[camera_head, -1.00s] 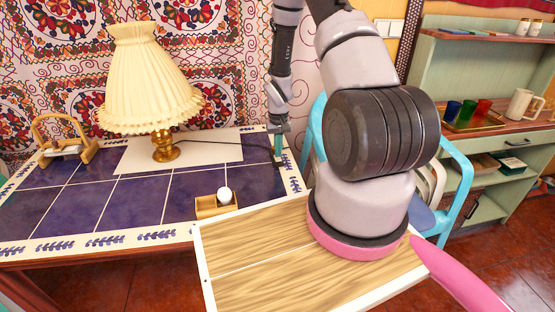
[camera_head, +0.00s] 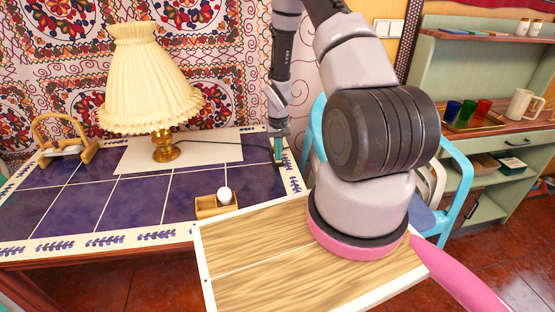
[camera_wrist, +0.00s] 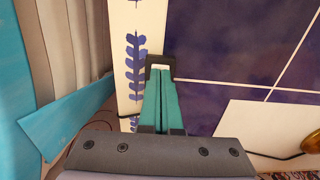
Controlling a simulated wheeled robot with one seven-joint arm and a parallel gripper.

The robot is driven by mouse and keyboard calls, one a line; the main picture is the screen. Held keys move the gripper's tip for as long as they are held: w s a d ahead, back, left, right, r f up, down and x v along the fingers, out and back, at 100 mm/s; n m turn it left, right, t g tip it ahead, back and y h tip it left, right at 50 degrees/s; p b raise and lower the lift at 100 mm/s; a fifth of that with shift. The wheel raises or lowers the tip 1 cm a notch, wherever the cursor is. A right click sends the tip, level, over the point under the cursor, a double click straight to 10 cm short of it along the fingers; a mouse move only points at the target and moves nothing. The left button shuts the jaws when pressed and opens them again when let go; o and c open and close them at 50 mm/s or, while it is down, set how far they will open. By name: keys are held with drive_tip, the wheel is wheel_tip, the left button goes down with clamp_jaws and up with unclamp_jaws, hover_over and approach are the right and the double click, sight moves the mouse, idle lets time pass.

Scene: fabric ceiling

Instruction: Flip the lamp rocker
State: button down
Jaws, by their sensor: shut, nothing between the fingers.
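The lamp (camera_head: 150,85) has a cream pleated shade and a brass base (camera_head: 165,147), standing on a white sheet on the tiled table. Its dark cord (camera_head: 210,142) runs right from the base towards my gripper (camera_head: 277,158). My gripper, with teal fingers, is shut and points down over the table's right part. In the wrist view the shut fingers (camera_wrist: 160,72) end at a small dark frame (camera_wrist: 160,60) over the blue tile and border. I cannot tell whether this frame is the rocker or part of the fingertips. The cord (camera_wrist: 270,156) passes behind the fingers.
A wooden stand (camera_head: 65,140) is at the far left. A turquoise chair (camera_head: 455,190) stands right of the table (camera_head: 95,205). The tiles left of the box are clear.

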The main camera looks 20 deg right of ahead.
wheel_tip(320, 180, up, 7)
idle(0.8)
drive_tip(key=s+a+r+m+t, duration=0.1)
drive_tip(key=s+a+r+t, duration=0.15)
drive_tip(key=r, duration=1.15)
drive_tip(key=s+a+r+t, duration=0.1)
drive_tip(key=s+r, duration=0.2)
drive_tip(key=r, duration=1)
drive_tip(key=s+a+r+t+y, duration=0.1)
drive_tip(key=s+a+r+t, duration=0.1)
drive_tip(key=s+r, duration=0.5)
drive_tip(key=s+a+r+t+y, duration=0.1)
drive_tip(key=s+a+r, duration=0.2)
drive_tip(key=s+r, duration=0.5)
drive_tip(key=s, duration=0.3)
drive_tip(key=shift+s+r+m+t, duration=0.15)
drive_tip(key=shift+m+t, duration=0.2)
drive_tip(key=shift+m, duration=0.05)
